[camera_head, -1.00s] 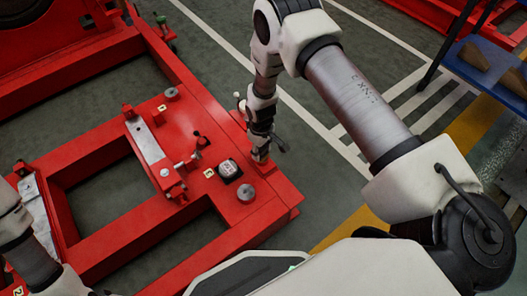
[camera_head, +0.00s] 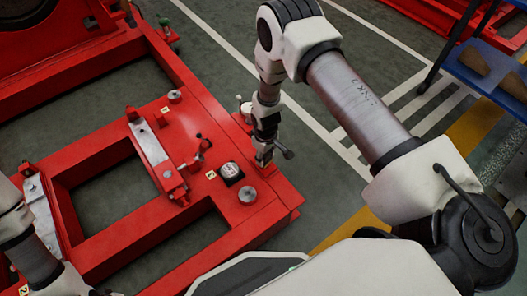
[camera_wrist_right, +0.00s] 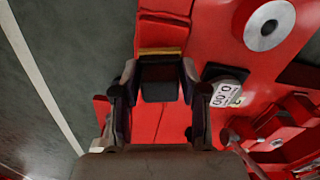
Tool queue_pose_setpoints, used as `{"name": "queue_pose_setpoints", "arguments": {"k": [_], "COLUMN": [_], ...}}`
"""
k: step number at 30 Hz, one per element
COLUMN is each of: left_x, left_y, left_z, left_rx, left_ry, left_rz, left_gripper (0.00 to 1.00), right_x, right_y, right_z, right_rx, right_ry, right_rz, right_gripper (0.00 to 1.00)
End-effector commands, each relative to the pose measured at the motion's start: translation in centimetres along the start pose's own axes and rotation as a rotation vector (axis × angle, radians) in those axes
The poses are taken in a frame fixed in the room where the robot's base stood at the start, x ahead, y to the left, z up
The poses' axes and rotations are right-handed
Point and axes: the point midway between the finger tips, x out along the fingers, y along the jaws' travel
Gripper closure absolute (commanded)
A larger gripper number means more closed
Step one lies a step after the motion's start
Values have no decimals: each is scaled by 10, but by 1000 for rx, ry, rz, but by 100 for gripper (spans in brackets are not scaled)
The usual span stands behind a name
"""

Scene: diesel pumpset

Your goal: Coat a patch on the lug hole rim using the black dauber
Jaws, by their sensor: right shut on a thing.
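My right gripper (camera_head: 264,160) is low over the right side of the red frame (camera_head: 222,205), at its outer edge. In the right wrist view its two fingers (camera_wrist_right: 160,95) are closed on a dark block, taken to be the black dauber (camera_wrist_right: 160,92). The head view barely shows the dauber. A grey round boss with a dark centre hole (camera_wrist_right: 269,25) is at the upper right of the wrist view, apart from the fingers; it also shows in the head view (camera_head: 247,194). I cannot tell which part is the lug hole rim. My left gripper is out of view.
A white-topped black box (camera_head: 230,172) stands on the frame beside the boss. A silver bar with red clamps (camera_head: 149,143) is farther left. A white-topped item (camera_head: 246,108) is behind my right gripper.

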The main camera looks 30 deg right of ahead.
Motion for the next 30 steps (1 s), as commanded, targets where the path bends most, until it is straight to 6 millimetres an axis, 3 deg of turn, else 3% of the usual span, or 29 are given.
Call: {"name": "queue_pose_setpoints", "arguments": {"k": [8,30], "left_x": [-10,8], "left_y": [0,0], "left_z": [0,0], "left_rx": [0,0], "left_ry": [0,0], "left_rz": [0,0], "left_gripper": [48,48], "right_x": [-2,2], "right_y": [-2,4], "right_z": [7,-21], "right_rx": [1,0], "right_ry": [-2,0], "right_rz": [-1,0], "right_gripper": [85,85]}}
